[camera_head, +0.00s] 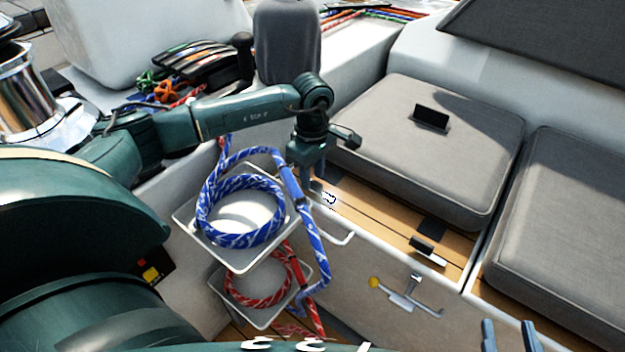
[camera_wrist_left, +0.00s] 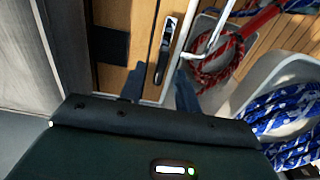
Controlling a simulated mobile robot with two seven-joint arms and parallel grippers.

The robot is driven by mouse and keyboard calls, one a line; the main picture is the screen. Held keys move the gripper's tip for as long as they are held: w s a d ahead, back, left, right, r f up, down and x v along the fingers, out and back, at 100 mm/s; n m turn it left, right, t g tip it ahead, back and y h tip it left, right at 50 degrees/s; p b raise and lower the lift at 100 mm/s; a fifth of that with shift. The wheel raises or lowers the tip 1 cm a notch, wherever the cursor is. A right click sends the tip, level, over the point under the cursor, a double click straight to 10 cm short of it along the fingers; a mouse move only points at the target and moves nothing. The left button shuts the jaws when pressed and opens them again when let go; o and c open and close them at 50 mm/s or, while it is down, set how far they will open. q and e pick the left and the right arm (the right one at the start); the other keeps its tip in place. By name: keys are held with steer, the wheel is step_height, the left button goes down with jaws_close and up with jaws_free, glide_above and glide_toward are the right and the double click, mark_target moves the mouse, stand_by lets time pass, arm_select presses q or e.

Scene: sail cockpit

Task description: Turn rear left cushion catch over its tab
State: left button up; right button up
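The cushion catch by my left gripper (camera_head: 308,180) is a small metal lever (camera_head: 328,199) on the wooden seat edge. In the left wrist view the catch (camera_wrist_left: 165,50) has a silver end and a black end, and lies lengthwise along the edge. A black tab (camera_wrist_left: 108,43) lies on the wood to its left, apart from the catch. My left gripper (camera_wrist_left: 160,90) is open; its fingers straddle the line of the catch from above, with nothing held. Contact cannot be told. My right gripper (camera_head: 510,336) shows two separated fingertips at the bottom right, empty.
Grey cushions (camera_head: 400,150) lie on the seat, with a second catch (camera_head: 428,250) further right. A white handrail (camera_head: 338,238) and a tray (camera_head: 190,222) with coiled blue rope (camera_head: 240,238) are close to my left gripper. Red rope (camera_head: 262,300) lies below.

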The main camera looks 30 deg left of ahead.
arm_select(q)
steer(key=shift+f, duration=0.65)
jaws_close()
